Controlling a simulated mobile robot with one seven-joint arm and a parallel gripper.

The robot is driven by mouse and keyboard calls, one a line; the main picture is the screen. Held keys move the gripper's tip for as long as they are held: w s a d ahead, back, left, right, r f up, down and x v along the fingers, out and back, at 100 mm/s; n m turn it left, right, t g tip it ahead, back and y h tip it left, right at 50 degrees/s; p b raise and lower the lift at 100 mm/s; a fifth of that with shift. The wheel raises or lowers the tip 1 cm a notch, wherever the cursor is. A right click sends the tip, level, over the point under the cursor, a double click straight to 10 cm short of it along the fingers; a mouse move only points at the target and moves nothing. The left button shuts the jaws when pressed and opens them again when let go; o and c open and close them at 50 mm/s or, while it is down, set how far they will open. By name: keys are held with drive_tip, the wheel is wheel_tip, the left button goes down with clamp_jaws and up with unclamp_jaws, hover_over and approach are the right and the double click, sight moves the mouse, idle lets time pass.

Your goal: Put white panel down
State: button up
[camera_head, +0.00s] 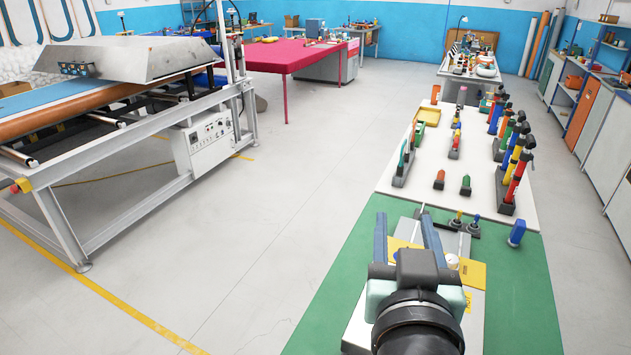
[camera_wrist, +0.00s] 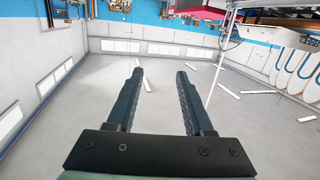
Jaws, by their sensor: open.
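A flat white panel (camera_head: 476,322) lies on the green surface (camera_head: 524,290) at the near end of the long table in the head view. My arm and gripper hide much of it. My gripper (camera_head: 408,220) is above this panel, with its two dark blue fingers pointing away from me. In the wrist view my gripper (camera_wrist: 162,72) is open, with a clear gap between the fingers and nothing in it. I cannot tell the height between the gripper and the panel.
A yellow plate (camera_head: 472,273) lies by the panel. Behind it, a white board (camera_head: 408,207) carries several colored tools in stands. A blue piece (camera_head: 517,233) stands at the right edge. A large machine (camera_head: 206,140) stands left, with free floor between.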

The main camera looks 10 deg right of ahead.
drive_tip(key=s+a+r+n+t+y, duration=0.1)
drive_tip(key=s+a+r+t, duration=0.1)
drive_tip(key=r, duration=0.7)
drive_tip(key=s+a+r+n+t+y, duration=0.1)
drive_tip(key=s+a+r+t+y, duration=0.1)
drive_tip(key=a+r+t, duration=0.3)
drive_tip(key=s+a+r+t+y, duration=0.2)
drive_tip(key=a+r, duration=0.5)
drive_tip(key=r, duration=0.7)
drive_tip(key=shift+s+n+t, duration=0.4)
drive_tip(key=shift+s+t, duration=0.45)
drive_tip(key=shift+t, duration=0.25)
drive_tip(key=shift+a, duration=0.1)
